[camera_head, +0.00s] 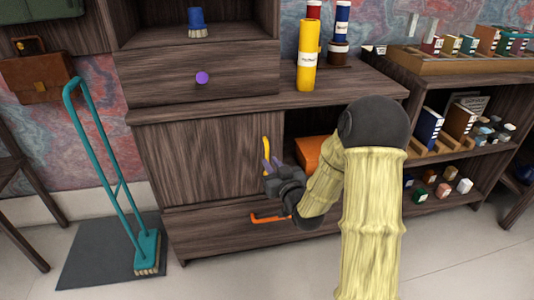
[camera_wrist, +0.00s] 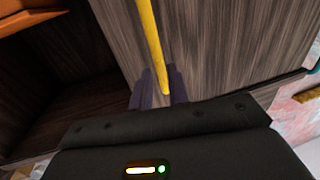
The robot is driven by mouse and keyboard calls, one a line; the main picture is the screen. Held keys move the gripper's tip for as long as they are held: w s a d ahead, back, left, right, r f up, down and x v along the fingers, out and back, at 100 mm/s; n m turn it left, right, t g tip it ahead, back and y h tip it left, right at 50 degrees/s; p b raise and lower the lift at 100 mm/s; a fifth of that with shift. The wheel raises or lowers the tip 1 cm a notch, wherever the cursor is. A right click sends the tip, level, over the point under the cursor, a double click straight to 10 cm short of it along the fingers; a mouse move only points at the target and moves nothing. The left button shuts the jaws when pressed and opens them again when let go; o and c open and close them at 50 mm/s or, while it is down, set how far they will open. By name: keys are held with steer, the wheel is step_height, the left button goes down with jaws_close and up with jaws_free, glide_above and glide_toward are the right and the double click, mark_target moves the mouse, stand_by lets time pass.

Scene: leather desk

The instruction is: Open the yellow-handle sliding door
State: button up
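The sliding door (camera_head: 205,160) is a dark wood panel in the lower cabinet. It covers the left part of the cabinet front, and the compartment to its right is uncovered. Its yellow handle (camera_head: 266,148) is a thin vertical bar near the door's right edge. My gripper (camera_head: 270,166) is at the lower part of the handle. In the wrist view, the yellow handle (camera_wrist: 150,40) runs down to the gap between the two purple fingers of my gripper (camera_wrist: 161,92). The fingers stand apart, and I cannot see them pressing on the handle.
An orange box (camera_head: 310,152) sits in the uncovered compartment. A drawer with an orange handle (camera_head: 268,218) is below, and one with a purple knob (camera_head: 202,78) above. A yellow cylinder (camera_head: 308,55) stands on the top. A teal broom (camera_head: 105,165) stands left of the cabinet.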

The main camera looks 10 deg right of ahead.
mark_target(268, 159)
steer(key=w, duration=0.4)
steer(key=shift+a, duration=0.4)
jaws_close()
steer(key=shift+d+p, duration=0.1)
steer(key=shift+p, duration=0.2)
